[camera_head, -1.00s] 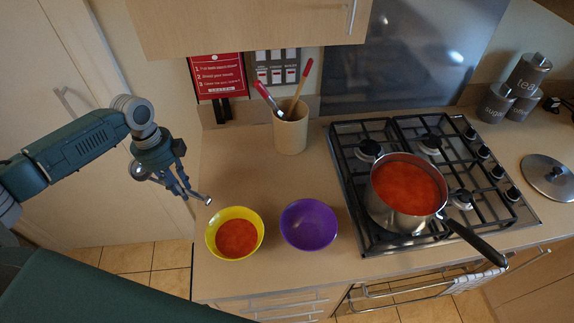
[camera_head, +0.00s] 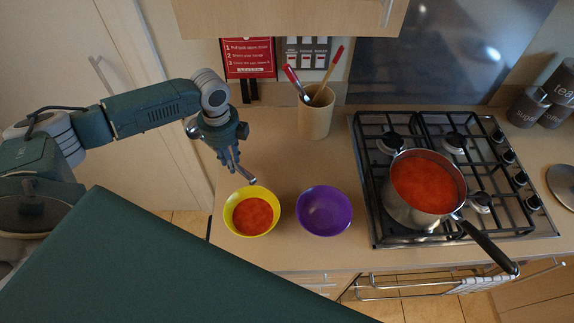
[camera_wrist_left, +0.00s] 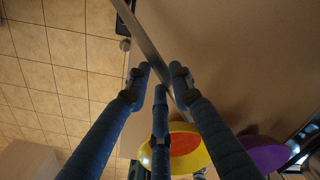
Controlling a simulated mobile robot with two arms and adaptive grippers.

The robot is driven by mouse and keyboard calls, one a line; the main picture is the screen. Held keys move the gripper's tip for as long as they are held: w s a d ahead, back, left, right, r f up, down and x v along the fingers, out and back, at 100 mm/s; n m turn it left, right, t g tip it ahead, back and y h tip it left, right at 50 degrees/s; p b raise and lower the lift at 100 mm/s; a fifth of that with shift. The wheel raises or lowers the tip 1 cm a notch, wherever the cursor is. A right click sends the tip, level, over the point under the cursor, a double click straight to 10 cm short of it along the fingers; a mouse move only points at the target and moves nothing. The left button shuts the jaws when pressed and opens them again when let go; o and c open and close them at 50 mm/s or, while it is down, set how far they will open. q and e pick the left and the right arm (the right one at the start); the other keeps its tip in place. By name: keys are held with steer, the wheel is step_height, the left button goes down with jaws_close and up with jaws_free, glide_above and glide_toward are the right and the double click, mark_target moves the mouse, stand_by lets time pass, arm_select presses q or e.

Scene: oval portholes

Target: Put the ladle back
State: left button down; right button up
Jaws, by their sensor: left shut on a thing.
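My left gripper (camera_head: 234,160) is above the counter, just behind the yellow bowl. It is shut on a thin metal utensil, which looks like the ladle; one metal end of the ladle (camera_head: 250,182) shows below the fingers. In the left wrist view, the ladle's long metal shaft (camera_wrist_left: 150,40) passes slantwise between the fingertips (camera_wrist_left: 163,82). Its bowl end cannot be made out clearly. A beige utensil pot (camera_head: 315,119) stands at the back of the counter, with a red-handled utensil and a wooden-looking one in it. My right gripper is not in view.
The yellow bowl (camera_head: 277,212) holds red soup. The purple bowl (camera_head: 325,209) beside it is empty. A steel saucepan (camera_head: 402,216) of red soup stands on the gas hob (camera_head: 375,205), its handle toward the front right. The counter (camera_head: 285,160) between bowls and utensil pot is clear.

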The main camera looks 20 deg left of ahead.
arm_select(q)
steer(key=w+d+b, duration=0.2)
steer(key=d, duration=0.3)
steer(key=w+d+b, duration=0.2)
steer(key=w+d, duration=0.1)
steer(key=d, duration=0.2)
steer(key=w+d+b, duration=0.2)
steer(key=d, duration=0.3)
steer(key=shift+w, duration=0.15)
step_height(320, 180, down, 4)
steer(key=b, duration=0.5)
steer(key=shift+a+r, duration=0.1)
steer(key=shift+r, duration=0.15)
steer(key=c, duration=1.5)
jaws_free()
steer(key=shift+r+b, duration=0.85)
steer(key=shift+r, duration=2.9)
